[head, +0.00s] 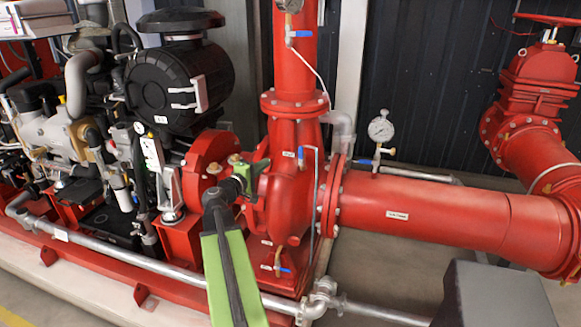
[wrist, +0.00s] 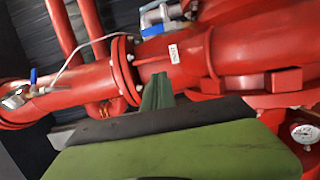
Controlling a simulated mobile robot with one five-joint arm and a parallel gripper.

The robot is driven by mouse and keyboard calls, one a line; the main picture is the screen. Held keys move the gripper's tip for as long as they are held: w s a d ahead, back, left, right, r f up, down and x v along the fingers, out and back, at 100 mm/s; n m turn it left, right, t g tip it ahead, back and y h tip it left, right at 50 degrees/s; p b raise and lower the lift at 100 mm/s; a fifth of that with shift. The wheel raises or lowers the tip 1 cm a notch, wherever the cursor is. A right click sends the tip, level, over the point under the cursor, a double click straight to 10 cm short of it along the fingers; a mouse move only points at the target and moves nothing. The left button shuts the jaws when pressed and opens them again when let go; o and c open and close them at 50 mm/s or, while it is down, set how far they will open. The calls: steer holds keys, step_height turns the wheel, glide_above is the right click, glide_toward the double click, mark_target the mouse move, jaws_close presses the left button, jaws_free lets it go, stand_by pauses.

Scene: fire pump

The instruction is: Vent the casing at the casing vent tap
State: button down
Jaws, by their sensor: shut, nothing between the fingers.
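The red pump casing (head: 285,205) stands at the middle of the head view. A small blue-handled tap (head: 303,152) with a thin pipe running down sits on its upper part, beside a white label (head: 289,154); I take it for the casing vent tap, but its label is unreadable. My gripper (head: 262,166), green and black, reaches up to the casing's left side, left of that tap and apart from it. In the wrist view its green fingers (wrist: 157,92) are together, with nothing between them. A silver fitting with a blue part (wrist: 165,14) shows beyond them, near a white label (wrist: 173,53).
Other blue-handled taps sit on the riser (head: 299,34), below the gauge (head: 366,162) and low on the casing (head: 284,269). The black engine filter housing (head: 180,80) is left of the casing. A large red pipe (head: 430,213) runs right. A grey box (head: 495,295) is at lower right.

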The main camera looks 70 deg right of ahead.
mark_target(301, 155)
steer(key=shift+s+d+r, duration=0.2)
steer(key=shift+s+r, duration=0.05)
steer(key=s+d, duration=0.6)
steer(key=d, duration=0.4)
